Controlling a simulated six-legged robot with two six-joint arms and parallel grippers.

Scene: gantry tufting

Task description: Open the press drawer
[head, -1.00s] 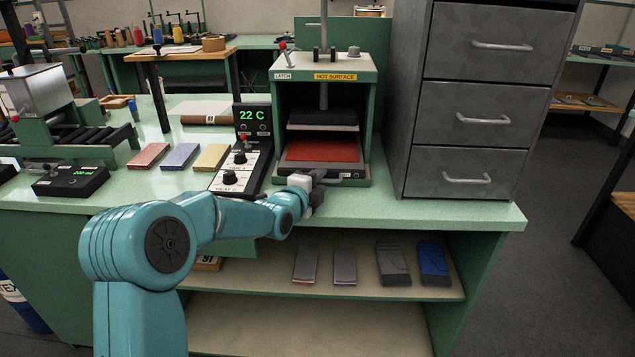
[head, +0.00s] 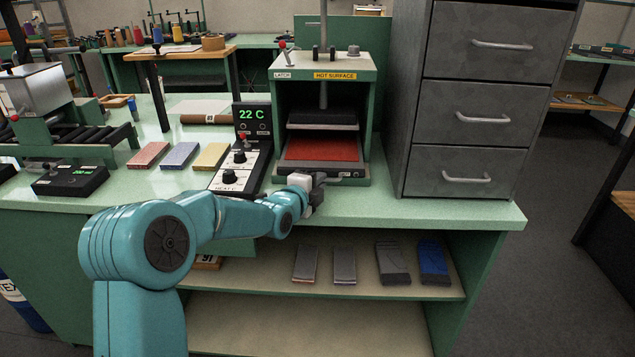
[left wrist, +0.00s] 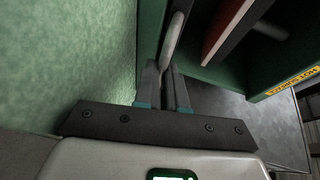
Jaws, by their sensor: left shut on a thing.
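The green press (head: 367,100), labelled HOT SURFACE, stands on the bench. Its dark drawer front (head: 350,173) is low at the press opening, below a red pad (head: 322,149), and looks closed. My left gripper (head: 319,183) is at the drawer front's left part. In the left wrist view its two fingers (left wrist: 173,82) are close together on a grey bar handle (left wrist: 173,38), which runs up from between the fingertips. The wrist partly hides the handle in the head view. My right gripper is not in view.
A control box (head: 246,160) reading 22 C stands left of the press. A grey drawer cabinet (head: 468,143) stands close on the right. The bench's front edge is just below the gripper. Coloured blocks (head: 180,155) lie further left.

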